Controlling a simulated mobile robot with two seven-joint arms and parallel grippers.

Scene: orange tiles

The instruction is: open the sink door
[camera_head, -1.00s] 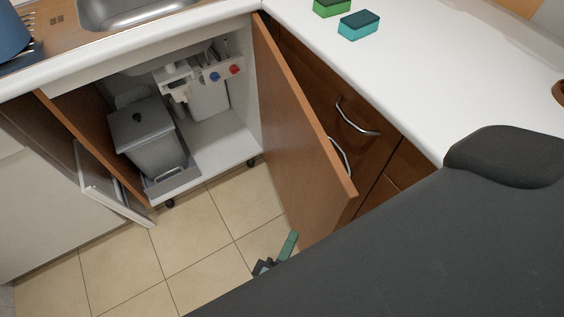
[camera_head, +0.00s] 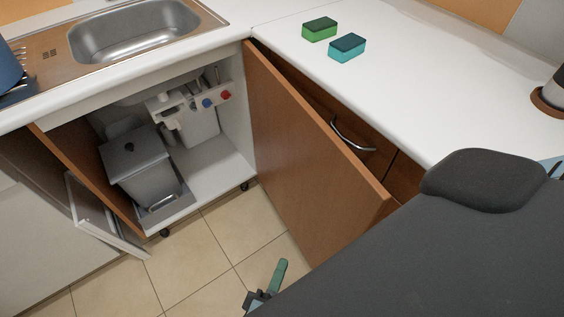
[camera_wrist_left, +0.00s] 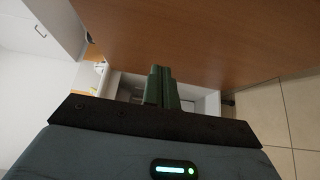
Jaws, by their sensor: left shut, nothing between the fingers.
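The sink door (camera_head: 300,145) is a flat brown wooden panel, swung wide open to the right from the sink cabinet, so the inside shows in the head view. My left gripper (camera_head: 279,272) shows its green fingers low in the picture, over the floor and left of the door's lower part. It is shut and empty. In the left wrist view the shut fingers (camera_wrist_left: 161,87) point toward the brown door surface (camera_wrist_left: 190,35); I cannot tell whether they touch it. My right gripper is out of view.
Inside the cabinet (camera_head: 215,165) stand a grey bin (camera_head: 145,170) and pipes. The sink (camera_head: 135,32) is above. Two sponges (camera_head: 347,48) lie on the white counter (camera_head: 420,90). A drawer handle (camera_head: 350,137) sits behind the door. Tiled floor (camera_head: 215,245) lies clear in front.

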